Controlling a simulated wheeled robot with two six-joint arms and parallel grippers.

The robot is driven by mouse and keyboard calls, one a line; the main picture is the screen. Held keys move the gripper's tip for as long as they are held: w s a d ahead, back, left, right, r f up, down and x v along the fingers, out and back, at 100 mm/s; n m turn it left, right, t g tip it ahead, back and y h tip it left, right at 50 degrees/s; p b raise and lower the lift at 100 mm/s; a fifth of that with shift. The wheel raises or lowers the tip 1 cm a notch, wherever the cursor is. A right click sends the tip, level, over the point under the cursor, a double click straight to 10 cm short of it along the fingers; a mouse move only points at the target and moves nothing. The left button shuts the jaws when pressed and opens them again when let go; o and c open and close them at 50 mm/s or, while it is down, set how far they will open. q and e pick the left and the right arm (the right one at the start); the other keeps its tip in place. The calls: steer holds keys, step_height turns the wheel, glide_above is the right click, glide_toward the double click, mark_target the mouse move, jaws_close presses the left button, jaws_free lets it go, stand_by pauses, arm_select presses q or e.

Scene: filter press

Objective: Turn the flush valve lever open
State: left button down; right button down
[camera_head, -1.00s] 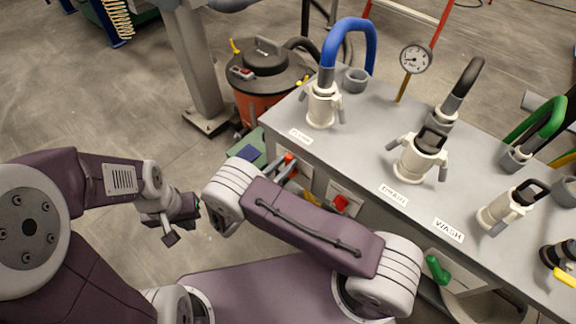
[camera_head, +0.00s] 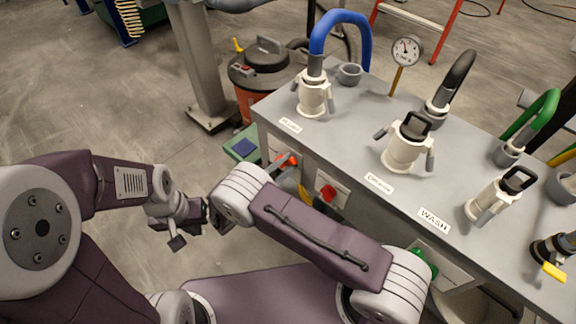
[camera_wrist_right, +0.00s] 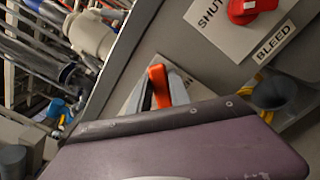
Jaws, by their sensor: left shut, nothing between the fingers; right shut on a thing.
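The orange-red flush lever (camera_head: 287,160) is on the front of the grey bench, below the left-hand label. It also shows in the right wrist view (camera_wrist_right: 159,86), slanted, beside a pale plate. My right gripper (camera_head: 283,165) is at the lever, shut on it, partly hidden behind my own arm in the head view. The lever's exact angle and its plate markings are hard to read. My left gripper (camera_head: 186,228) is shut and empty, low at the left, apart from the bench.
A red knob (camera_head: 327,193) sits right of the lever, with SHUT and BLEED signs in the wrist view. A green handle (camera_head: 425,262) is further right. Hose couplings and a gauge (camera_head: 406,50) stand on the bench top (camera_head: 350,120). An orange drum (camera_head: 262,75) stands behind.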

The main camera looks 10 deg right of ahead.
arm_select(q)
steer(key=shift+s+d+f, duration=0.15)
steer(key=shift+f, duration=0.05)
arm_select(e)
steer(key=shift+s+d+f+m, duration=0.1)
steer(key=shift+f+m, duration=0.15)
steer(key=shift+m, duration=0.05)
steer(key=c, duration=1.2)
jaws_free()
